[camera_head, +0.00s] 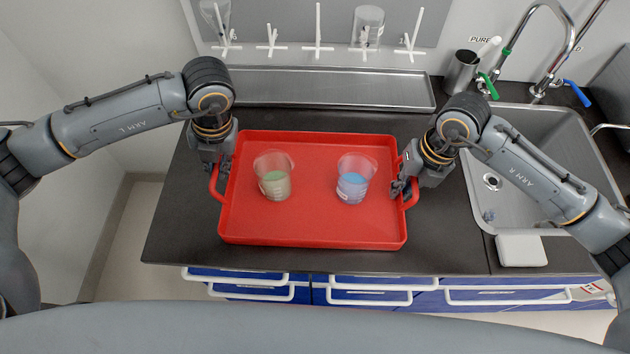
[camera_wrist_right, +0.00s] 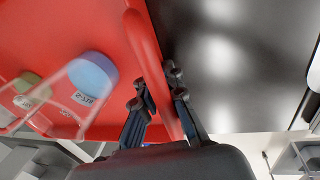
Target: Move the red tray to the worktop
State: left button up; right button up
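The red tray (camera_head: 320,222) is level over the dark worktop (camera_head: 180,225). The head view does not show clearly whether its underside touches the worktop. Two clear beakers stand upright in it, one with greenish contents (camera_head: 274,184) and one with blue contents (camera_head: 353,187). My left gripper (camera_head: 216,172) is at the tray's left handle and looks closed on it, with the fingertips partly hidden. My right gripper (camera_head: 404,187) is at the right handle. In the right wrist view, its fingers (camera_wrist_right: 159,92) lie on both sides of the red handle, closed on it.
A sink (camera_head: 550,150) with taps is at the right, with a white block (camera_head: 521,250) at its front edge. A metal trough (camera_head: 320,88) under a peg rack runs behind the tray. Bare worktop shows left of the tray. Blue drawers (camera_head: 340,292) are below.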

pick_arm(q)
jog(key=o, duration=0.4)
jog(key=shift+r, duration=0.1)
pick_arm(e)
jog(key=o, duration=0.3)
jog(key=shift+r, duration=0.1)
pick_arm(q)
jog(key=shift+r, duration=0.1)
pick_arm(e)
jog(key=shift+r, duration=0.2)
pick_arm(q)
jog(key=v, duration=1.1)
jog(key=shift+r, duration=0.4)
pick_arm(e)
jog(key=r, duration=0.3)
jog(key=d+r, duration=0.1)
jog(key=r, duration=0.3)
jog(key=d+r, duration=0.1)
jog(key=r, duration=0.3)
jog(key=shift+d+r, duration=0.2)
pick_arm(q)
jog(key=shift+d+f, duration=0.1)
pick_arm(e)
jog(key=shift+f, duration=0.1)
